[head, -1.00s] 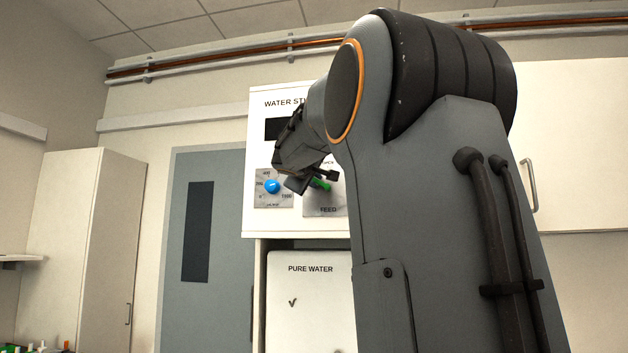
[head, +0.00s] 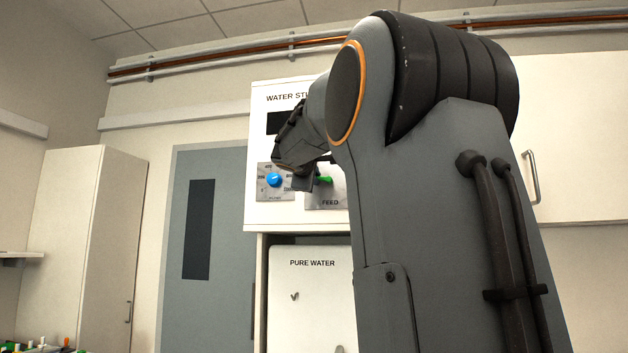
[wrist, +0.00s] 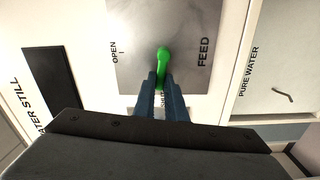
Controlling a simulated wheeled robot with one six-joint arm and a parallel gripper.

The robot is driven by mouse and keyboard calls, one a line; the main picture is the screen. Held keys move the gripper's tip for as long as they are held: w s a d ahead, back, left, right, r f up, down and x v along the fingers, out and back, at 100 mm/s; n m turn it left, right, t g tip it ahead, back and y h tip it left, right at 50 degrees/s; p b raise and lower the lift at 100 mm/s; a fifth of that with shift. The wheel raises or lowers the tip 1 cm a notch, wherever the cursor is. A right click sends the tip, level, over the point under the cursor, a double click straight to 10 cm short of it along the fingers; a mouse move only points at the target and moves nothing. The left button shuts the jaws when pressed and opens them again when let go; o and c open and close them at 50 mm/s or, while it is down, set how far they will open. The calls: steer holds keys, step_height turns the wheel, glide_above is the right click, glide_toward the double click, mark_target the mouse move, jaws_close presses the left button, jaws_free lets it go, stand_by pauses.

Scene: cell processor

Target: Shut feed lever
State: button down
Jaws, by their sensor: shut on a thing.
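The green feed lever (wrist: 162,56) sits on a grey metal plate (wrist: 200,15) marked FEED and OPEN. In the wrist view it points down the picture, a quarter turn from the OPEN mark, towards a label partly hidden by my fingers. My gripper (wrist: 161,84) is shut on the lever's free end, one dark finger on each side. In the head view the green lever (head: 325,180) shows just right of my gripper (head: 304,181), on the front of the white water still (head: 262,213).
A blue dial (head: 274,180) on its own plate is close left of my gripper. A dark display (head: 275,123) is above. The white pure water unit (head: 312,310) stands below. A grey door (head: 225,220) is further left.

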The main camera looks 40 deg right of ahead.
steer(key=shift+f+n+b, duration=0.3)
steer(key=shift+f+n, duration=0.05)
steer(key=shift+n, duration=0.55)
steer(key=c, duration=1.8)
jaws_free()
steer(key=b+v, duration=0.3)
steer(key=v, duration=0.5)
steer(key=shift+d, duration=0.1)
